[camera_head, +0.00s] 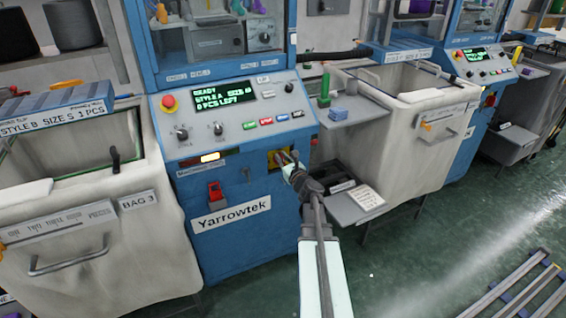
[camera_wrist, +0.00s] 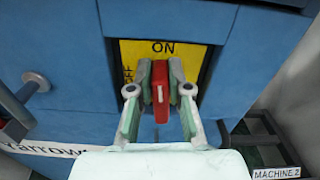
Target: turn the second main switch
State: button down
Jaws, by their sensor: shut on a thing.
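The main switch is a red handle (camera_wrist: 160,88) on a yellow plate (camera_wrist: 190,52) in the wrist view. ON is printed at the plate's top and OFF, turned sideways, at its left. The handle looks upright, in line with ON. My gripper (camera_wrist: 160,92) is shut on the handle, one finger on each side. In the head view my gripper (camera_head: 290,166) is at the yellow plate (camera_head: 272,163) on the front of the blue Yarrowtek machine (camera_head: 245,230); the handle is mostly hidden there.
A control panel (camera_head: 232,128) with a lit display and a red stop button (camera_head: 168,102) is above the switch. A red padlock-like piece (camera_head: 215,192) hangs to its left. A grey shelf (camera_head: 352,205) is close to the right of my arm. Fabric bins flank the machine.

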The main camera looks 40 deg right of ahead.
aim_at(274, 161)
jog(key=n+b, duration=0.4)
jog(key=b, duration=0.2)
jog(key=a+f+n+b, duration=0.1)
jog(key=n+b, duration=0.4)
jog(key=b, duration=0.2)
jog(key=a+f+n+b, duration=0.1)
jog(key=n+b, duration=0.4)
jog(key=b, duration=0.2)
jog(key=shift+w+f, duration=0.2)
jog(key=shift+w, duration=0.05)
jog(key=n+b, duration=0.2)
jog(key=shift+a+f+n+b, duration=0.1)
jog(key=shift+n+b, duration=0.2)
jog(key=shift+b, duration=0.1)
jog(key=c, duration=1.1)
grip_release()
